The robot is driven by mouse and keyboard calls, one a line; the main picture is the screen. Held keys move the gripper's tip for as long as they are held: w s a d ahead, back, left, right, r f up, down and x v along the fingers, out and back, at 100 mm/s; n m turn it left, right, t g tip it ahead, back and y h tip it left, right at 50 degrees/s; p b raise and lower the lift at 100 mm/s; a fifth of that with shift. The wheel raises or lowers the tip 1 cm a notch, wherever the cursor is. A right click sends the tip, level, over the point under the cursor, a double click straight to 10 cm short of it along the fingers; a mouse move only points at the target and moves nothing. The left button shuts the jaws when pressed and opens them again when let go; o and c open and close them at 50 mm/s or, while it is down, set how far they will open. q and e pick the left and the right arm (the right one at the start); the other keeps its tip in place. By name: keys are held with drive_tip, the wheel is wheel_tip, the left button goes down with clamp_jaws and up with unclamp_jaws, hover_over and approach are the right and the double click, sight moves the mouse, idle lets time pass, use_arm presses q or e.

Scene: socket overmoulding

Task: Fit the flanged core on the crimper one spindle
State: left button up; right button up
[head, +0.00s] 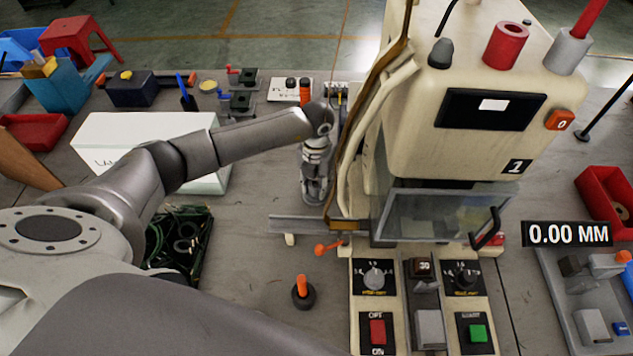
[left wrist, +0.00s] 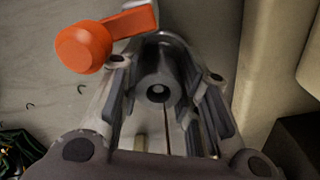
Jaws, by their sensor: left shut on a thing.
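Crimper one is the large cream machine (head: 480,135) marked 1, on the right of the head view. On its top stand a red hollow cylinder (head: 505,46) and a grey collar with a red rod (head: 569,49); I cannot tell which part is the spindle. My left gripper (head: 316,192) points down just left of the machine. In the left wrist view the left gripper (left wrist: 158,100) is shut on a dark grey round part with a centre hole (left wrist: 157,78), seen end-on, probably the flanged core. The part is hardly visible in the head view. My right gripper is not in view.
An orange-knobbed lever (head: 323,249) sits by the machine's front rail and shows close to the gripper in the wrist view (left wrist: 84,47). A black base with an orange post (head: 302,292) stands nearby. A white box (head: 140,140) and a black crate (head: 200,240) lie left.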

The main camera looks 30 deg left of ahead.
sight(317, 184)
use_arm(q)
drive_tip(key=shift+f, duration=0.15)
drive_tip(key=o, duration=0.9)
drive_tip(key=shift+o, duration=0.2)
wheel_tip(317, 184, up, 12)
idle(0.3)
